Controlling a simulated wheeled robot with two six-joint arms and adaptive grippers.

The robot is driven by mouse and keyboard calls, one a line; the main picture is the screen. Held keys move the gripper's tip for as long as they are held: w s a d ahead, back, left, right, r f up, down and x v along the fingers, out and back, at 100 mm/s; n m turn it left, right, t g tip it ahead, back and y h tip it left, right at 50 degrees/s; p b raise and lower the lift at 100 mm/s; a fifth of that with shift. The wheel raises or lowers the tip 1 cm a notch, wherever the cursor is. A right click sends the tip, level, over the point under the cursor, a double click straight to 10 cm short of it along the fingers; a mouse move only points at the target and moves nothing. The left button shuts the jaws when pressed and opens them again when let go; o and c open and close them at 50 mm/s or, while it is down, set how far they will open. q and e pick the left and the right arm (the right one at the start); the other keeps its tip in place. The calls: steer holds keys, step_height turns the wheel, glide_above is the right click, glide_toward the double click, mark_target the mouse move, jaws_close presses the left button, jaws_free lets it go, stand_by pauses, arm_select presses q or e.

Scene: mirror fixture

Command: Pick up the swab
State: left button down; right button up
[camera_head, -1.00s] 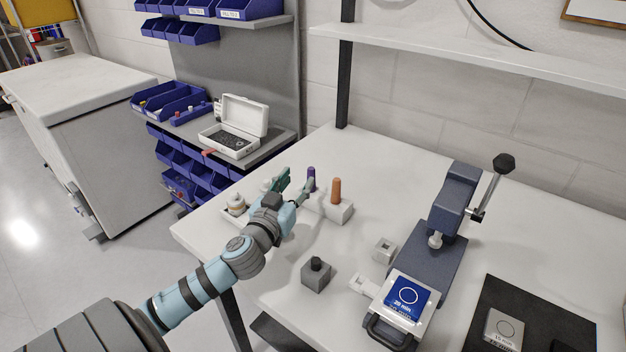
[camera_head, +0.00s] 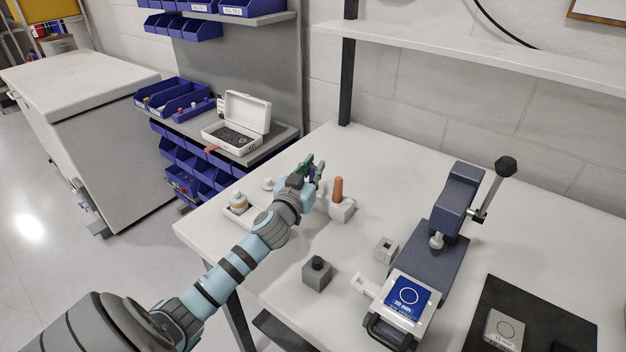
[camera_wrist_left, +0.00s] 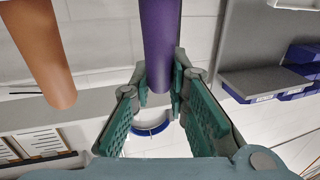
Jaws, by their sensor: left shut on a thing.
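The swab seems to be the slim item with the purple handle (camera_wrist_left: 158,40); its other end is hidden. In the left wrist view the handle runs between the green finger pads. My left gripper (camera_wrist_left: 161,88) is shut on this purple handle. In the head view my left gripper (camera_head: 312,170) is over the far left part of the table and mostly covers the swab. A brown-orange handle (camera_head: 338,189) stands upright in a white block (camera_head: 342,211) just right of the gripper; it also shows in the left wrist view (camera_wrist_left: 42,50). My right gripper is not in view.
A small white pot (camera_head: 238,201) stands left of my arm. A grey block with a black knob (camera_head: 317,276), a small hollow block (camera_head: 386,249) and a blue lever press (camera_head: 448,235) stand to the right. A dark mat (camera_head: 490,300) lies front right. The table's back middle is clear.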

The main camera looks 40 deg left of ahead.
arm_select(q)
steer(key=shift+r, duration=0.45)
step_height(320, 180, up, 19)
steer(key=p, duration=0.5)
